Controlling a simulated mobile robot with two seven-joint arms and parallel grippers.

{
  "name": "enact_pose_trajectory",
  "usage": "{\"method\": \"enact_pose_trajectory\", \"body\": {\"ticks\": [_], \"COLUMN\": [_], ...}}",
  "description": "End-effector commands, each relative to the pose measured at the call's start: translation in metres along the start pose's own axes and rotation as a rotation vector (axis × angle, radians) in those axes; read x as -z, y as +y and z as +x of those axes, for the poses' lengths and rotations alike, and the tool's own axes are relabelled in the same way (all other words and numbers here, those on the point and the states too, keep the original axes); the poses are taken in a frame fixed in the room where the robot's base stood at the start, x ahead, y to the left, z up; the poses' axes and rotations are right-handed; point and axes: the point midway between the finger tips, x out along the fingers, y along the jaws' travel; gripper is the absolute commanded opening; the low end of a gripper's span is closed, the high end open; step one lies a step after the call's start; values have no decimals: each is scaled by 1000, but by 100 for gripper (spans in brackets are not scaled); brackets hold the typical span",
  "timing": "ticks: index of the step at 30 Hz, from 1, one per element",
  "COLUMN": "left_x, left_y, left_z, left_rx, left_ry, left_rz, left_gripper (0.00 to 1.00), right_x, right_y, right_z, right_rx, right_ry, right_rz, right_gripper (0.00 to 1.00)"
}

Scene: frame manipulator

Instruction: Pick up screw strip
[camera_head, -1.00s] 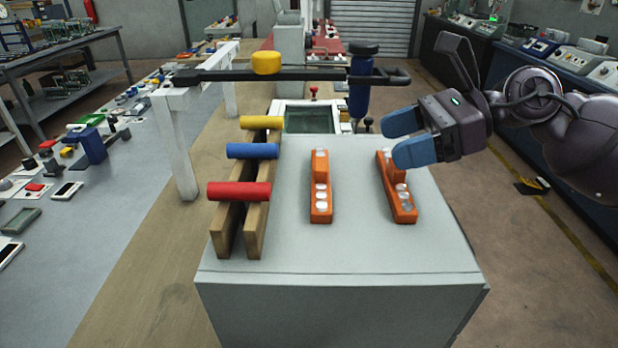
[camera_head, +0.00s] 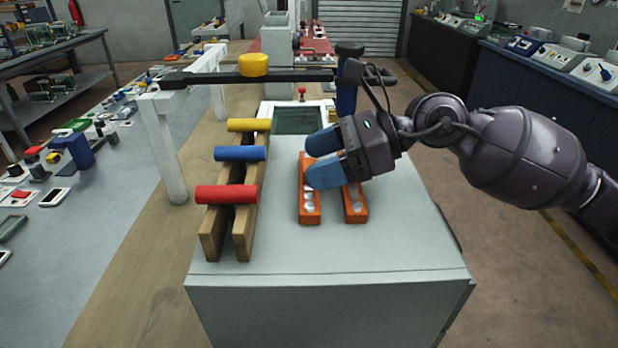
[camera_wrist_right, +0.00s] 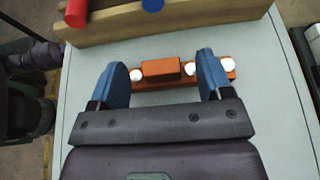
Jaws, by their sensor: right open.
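Two orange screw strips with silvery screw heads lie on the grey cabinet top. The left screw strip (camera_head: 309,208) and the right screw strip (camera_head: 355,207) lie side by side, partly hidden by my right gripper. My right gripper (camera_head: 309,163) is open, its blue fingers pointing left above the strips, with the tips at the left strip. In the right wrist view the gripper (camera_wrist_right: 163,82) has an orange strip (camera_wrist_right: 160,68) with a raised block showing between and beyond its fingertips. I cannot tell whether the fingers touch it. My left gripper is not in view.
A wooden rack (camera_head: 212,232) with red, blue and yellow cylinders stands left of the strips. A black bar (camera_head: 215,78) with a yellow knob (camera_head: 253,65) spans behind it on white posts. The cabinet's front top (camera_head: 330,255) is clear.

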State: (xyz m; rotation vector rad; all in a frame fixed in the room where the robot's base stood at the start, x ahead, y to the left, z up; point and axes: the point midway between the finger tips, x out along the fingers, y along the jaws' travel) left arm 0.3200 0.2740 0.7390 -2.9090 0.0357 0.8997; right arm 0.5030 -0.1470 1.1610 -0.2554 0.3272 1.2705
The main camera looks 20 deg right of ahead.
Motion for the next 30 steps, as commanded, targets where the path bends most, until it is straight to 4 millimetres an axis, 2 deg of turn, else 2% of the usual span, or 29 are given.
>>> {"method": "enact_pose_trajectory", "body": {"ticks": [8, 18, 19, 26, 30], "left_x": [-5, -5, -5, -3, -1], "left_y": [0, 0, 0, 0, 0], "left_z": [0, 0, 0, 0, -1], "left_rx": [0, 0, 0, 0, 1], "left_ry": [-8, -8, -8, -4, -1], "left_rz": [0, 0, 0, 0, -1], "left_gripper": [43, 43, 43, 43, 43], "right_x": [8, 10, 11, 11, 2], "right_y": [1, 1, 1, 1, 1], "right_z": [6, 6, 6, 6, 2], "right_rx": [-8, -10, -10, -11, -10], "right_ry": [10, 14, 14, 16, 16], "right_rz": [11, 16, 16, 16, 14], "right_gripper": [72, 20, 18, 18, 18]}}
